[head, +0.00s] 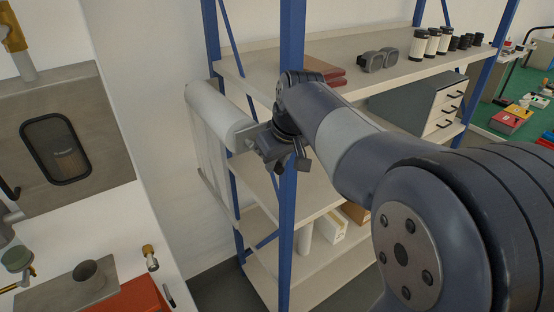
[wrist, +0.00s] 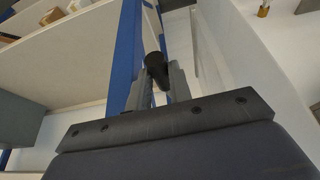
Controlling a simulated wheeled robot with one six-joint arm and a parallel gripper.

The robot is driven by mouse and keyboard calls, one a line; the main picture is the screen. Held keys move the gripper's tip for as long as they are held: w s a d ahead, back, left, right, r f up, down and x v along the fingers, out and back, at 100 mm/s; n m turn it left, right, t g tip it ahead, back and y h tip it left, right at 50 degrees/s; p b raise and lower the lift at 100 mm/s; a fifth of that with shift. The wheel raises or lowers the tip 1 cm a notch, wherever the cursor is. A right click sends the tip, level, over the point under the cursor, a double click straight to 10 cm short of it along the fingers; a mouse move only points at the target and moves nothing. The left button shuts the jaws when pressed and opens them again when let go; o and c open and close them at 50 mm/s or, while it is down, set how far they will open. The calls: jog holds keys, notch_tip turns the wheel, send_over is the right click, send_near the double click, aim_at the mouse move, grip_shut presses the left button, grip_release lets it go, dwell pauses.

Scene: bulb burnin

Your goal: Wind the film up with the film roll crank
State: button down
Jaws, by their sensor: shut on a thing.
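The white film roll (head: 212,112) hangs at the left end of the blue-posted shelf in the head view, with a sheet of film (head: 205,165) hanging down from it. My gripper (head: 278,160) is at the near end of the roll, by the front blue post. In the wrist view my gripper (wrist: 158,90) is shut on the black crank handle (wrist: 156,66), which sits between its two grey fingers. The rest of the crank is mostly hidden by the gripper in the head view. The film (wrist: 207,55) shows as a pale sheet right of the fingers in the wrist view.
The blue post (head: 290,215) stands close beside my gripper. The shelf (head: 375,72) bears red books (head: 323,72), grey goggles (head: 378,60) and several canisters (head: 430,42). A white bench (head: 75,245) with a metal cabinet (head: 80,130) stands left, across a floor gap.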

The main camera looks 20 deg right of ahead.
dwell(0.3)
jog(key=shift+d+r+h, duration=0.2)
jog(key=shift+r+h, duration=0.15)
jog(key=shift+h, duration=0.45)
jog(key=shift+w, duration=0.1)
jog(key=c, duration=1.6)
grip_release()
jog(key=shift+o, duration=0.2)
jog(key=v, duration=1.1)
jog(key=shift+s+b, duration=0.25)
jog(key=shift+b, duration=0.2)
jog(key=shift+f, duration=0.2)
jog(key=shift+c, duration=0.3)
